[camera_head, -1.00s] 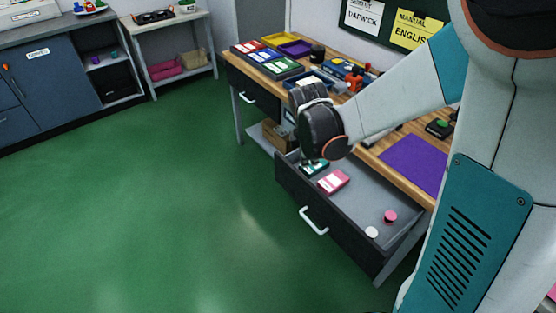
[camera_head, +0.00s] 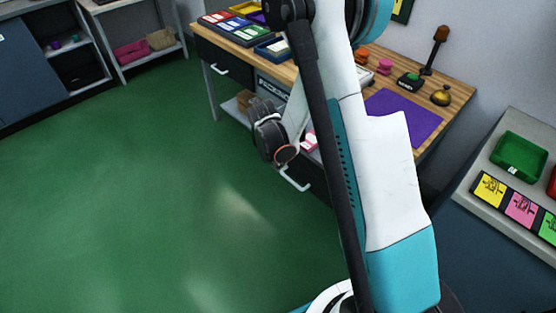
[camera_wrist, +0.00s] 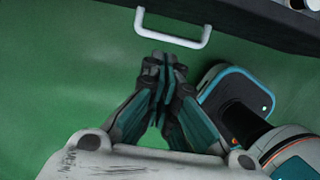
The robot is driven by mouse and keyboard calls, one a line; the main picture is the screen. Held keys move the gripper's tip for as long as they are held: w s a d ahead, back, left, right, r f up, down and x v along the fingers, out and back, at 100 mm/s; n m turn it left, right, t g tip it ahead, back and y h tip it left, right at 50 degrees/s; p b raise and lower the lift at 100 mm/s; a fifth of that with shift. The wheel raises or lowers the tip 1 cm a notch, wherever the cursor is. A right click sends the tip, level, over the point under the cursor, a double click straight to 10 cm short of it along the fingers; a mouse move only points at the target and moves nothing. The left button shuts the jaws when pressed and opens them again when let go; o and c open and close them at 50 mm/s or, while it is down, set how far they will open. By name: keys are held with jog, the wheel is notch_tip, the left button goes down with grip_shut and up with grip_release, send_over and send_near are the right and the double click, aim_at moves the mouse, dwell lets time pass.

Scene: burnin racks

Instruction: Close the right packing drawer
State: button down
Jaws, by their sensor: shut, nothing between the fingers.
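The right packing drawer (camera_head: 318,186) is a dark drawer under the wooden bench. It stands open, with a pink-and-white item (camera_head: 308,141) showing inside; my arm hides most of it. Its pale bar handle (camera_head: 294,181) faces the green floor. In the wrist view the handle (camera_wrist: 172,40) crosses the top middle, with the dark drawer front (camera_wrist: 240,17) behind it. My gripper (camera_wrist: 163,62) is shut and empty, its fingertips just below the handle in the picture. I cannot tell whether they touch it. The fingers are hidden in the head view.
The wooden bench (camera_head: 455,100) holds trays, a purple mat (camera_head: 405,117) and a bell (camera_head: 441,96). A closed left drawer (camera_head: 228,66) is beneath it. A grey counter with a green tray (camera_head: 519,157) stands at right. The green floor (camera_head: 130,200) at left is clear.

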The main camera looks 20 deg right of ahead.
jog(key=d+f+b, duration=0.1)
jog(key=d+f, duration=0.1)
jog(key=w+d+f+b, duration=0.1)
jog(key=f, duration=0.1)
jog(key=shift+w+d, duration=0.2)
jog(key=shift+d, duration=0.2)
jog(key=shift+w+d+r+b, duration=0.1)
jog(key=shift+w+d+b, duration=0.1)
jog(key=shift+d+b, duration=0.2)
jog(key=shift+d, duration=0.1)
